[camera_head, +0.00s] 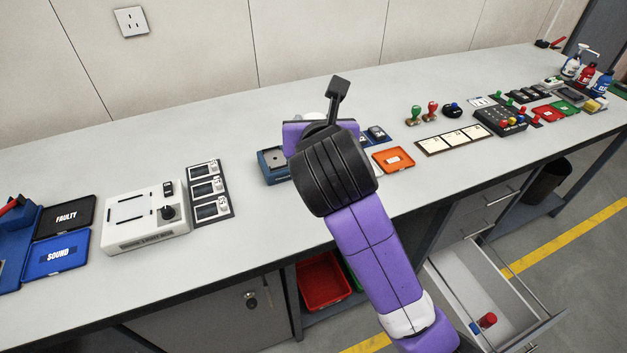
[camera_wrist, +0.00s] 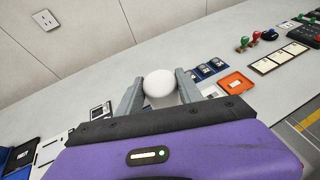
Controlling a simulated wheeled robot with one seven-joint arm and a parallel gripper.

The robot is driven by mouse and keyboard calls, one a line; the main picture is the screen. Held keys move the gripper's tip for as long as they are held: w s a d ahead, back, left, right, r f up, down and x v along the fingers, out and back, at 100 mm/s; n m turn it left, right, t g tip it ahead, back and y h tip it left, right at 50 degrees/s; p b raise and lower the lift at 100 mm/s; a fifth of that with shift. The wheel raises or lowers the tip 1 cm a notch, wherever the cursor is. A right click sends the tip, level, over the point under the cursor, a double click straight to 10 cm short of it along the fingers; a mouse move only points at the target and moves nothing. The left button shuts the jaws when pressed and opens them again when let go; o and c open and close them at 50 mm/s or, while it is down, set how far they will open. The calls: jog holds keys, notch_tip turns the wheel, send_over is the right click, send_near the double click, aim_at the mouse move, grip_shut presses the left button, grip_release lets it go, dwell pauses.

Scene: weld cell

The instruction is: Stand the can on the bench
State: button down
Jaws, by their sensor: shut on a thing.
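My gripper (camera_wrist: 160,92) is shut on a white, round-topped thing, taken to be the can (camera_wrist: 160,86), which sits between the two grey fingers in the wrist view. Only its pale top shows there, so I cannot tell whether its base touches the bench. In the head view my purple and black arm covers most of it, and only a small white part (camera_head: 308,118) shows behind the wrist. The grey bench (camera_head: 240,130) runs across the view, and my gripper is over its middle part.
An orange tray (camera_head: 393,159) and a blue box (camera_head: 272,166) lie close to my gripper. A white device (camera_head: 145,218) and black and blue FAULTY and SOUND trays stand left. Stamps and a card strip (camera_head: 454,139) lie right. An open drawer (camera_head: 490,290) juts out below.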

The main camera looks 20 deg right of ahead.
notch_tip(320, 180, down, 14)
jog(key=b, duration=0.1)
dwell(0.4)
jog(key=shift+f, duration=0.2)
jog(key=c, duration=0.8)
grip_release()
jog(key=shift+o, duration=0.2)
jog(key=v, duration=1.2)
jog(key=shift+r, duration=0.2)
